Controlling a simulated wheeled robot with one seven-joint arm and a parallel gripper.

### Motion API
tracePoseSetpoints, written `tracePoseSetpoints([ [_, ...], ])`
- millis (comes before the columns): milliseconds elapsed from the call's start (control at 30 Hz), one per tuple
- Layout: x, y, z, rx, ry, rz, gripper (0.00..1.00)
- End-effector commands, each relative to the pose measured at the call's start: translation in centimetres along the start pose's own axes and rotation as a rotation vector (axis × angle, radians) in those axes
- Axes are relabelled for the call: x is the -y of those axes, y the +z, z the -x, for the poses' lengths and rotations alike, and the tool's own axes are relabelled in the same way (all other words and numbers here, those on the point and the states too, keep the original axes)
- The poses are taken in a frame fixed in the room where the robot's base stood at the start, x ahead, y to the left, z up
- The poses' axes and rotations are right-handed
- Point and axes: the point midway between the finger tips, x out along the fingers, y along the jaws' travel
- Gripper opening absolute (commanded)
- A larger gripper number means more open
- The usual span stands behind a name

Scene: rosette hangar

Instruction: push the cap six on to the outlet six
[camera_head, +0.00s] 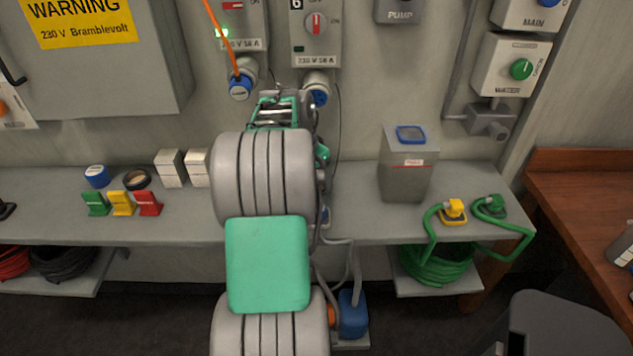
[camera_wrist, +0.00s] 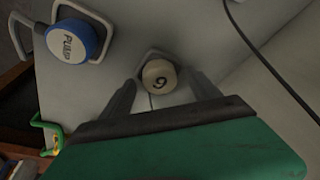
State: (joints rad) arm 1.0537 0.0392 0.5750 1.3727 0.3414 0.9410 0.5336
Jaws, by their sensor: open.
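Outlet six (camera_head: 317,84) is on the wall under the switch box marked 6, its blue end partly behind my arm. In the wrist view a pale round cap (camera_wrist: 159,77) with a dark numeral, a turned 6 or a 9, is between my fingertips. My gripper (camera_wrist: 162,88) is open, one dark finger on each side of the cap, and no firm contact shows. In the head view my arm hides most of the gripper and the cap. I cannot tell whether the cap sits on a holder or on the outlet.
An orange cord runs to the neighbouring blue plug (camera_head: 240,86). A grey box (camera_head: 405,175) and a yellow plug (camera_head: 453,211) are on the bench (camera_head: 355,222) at right.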

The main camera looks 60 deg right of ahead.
Motion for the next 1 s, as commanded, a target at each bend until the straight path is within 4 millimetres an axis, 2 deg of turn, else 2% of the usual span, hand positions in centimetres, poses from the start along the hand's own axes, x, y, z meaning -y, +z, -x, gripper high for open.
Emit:
tracePoseSetpoints([
  [133,-0.01,0.01,0.01,0.000,0.000,0.000,0.70],
  [867,-0.02,0.01,0.02,0.000,0.001,0.000,0.11],
  [1000,-0.01,0.01,0.03,0.000,0.000,0.000,0.09],
])
